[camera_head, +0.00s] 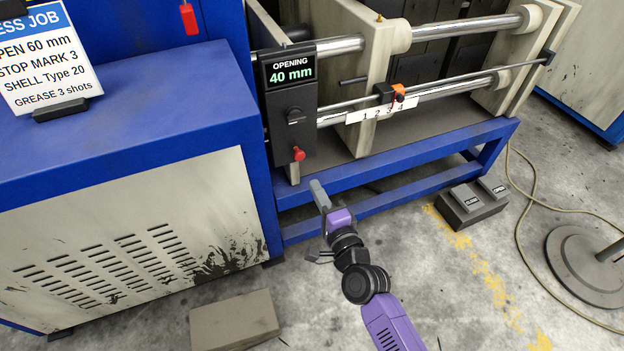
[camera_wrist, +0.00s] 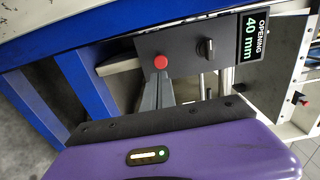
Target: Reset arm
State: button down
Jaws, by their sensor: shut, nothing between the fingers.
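My gripper (camera_head: 318,190) is on my purple and black arm, low in front of the press's blue frame. Its grey fingers are together and empty. In the wrist view the fingers (camera_wrist: 158,92) point up toward the control panel, just below its red button. The control panel (camera_head: 291,120) has a dark knob, a red button (camera_head: 298,154) and a display (camera_head: 289,71) reading "OPENING 40 mm". In the head view the gripper is below the panel; I see no contact.
An orange stop (camera_head: 398,92) sits on the rod near mark 4 of the scale (camera_head: 368,114). A job card (camera_head: 48,60) stands on the blue cabinet (camera_head: 130,110). A two-pedal box (camera_head: 470,204), a brown block (camera_head: 234,320) and a round stand base (camera_head: 590,262) with a hose are on the floor.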

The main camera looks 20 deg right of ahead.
jog(key=s, duration=0.5)
jog(key=s+r+n+g, duration=0.1)
jog(key=s+r+n, duration=0.35)
jog(key=s, duration=0.75)
jog(key=s+r+n+g, duration=0.1)
jog(key=s+n, duration=0.7)
jog(key=s, duration=0.4)
jog(key=s+r+n+g, duration=0.1)
jog(key=s+r+n, duration=0.35)
jog(key=s, duration=0.75)
notch_tip(320, 180, up, 15)
jog(key=n+p, duration=0.1)
jog(key=p, duration=1.5)
jog(key=shift+s+f, duration=0.2)
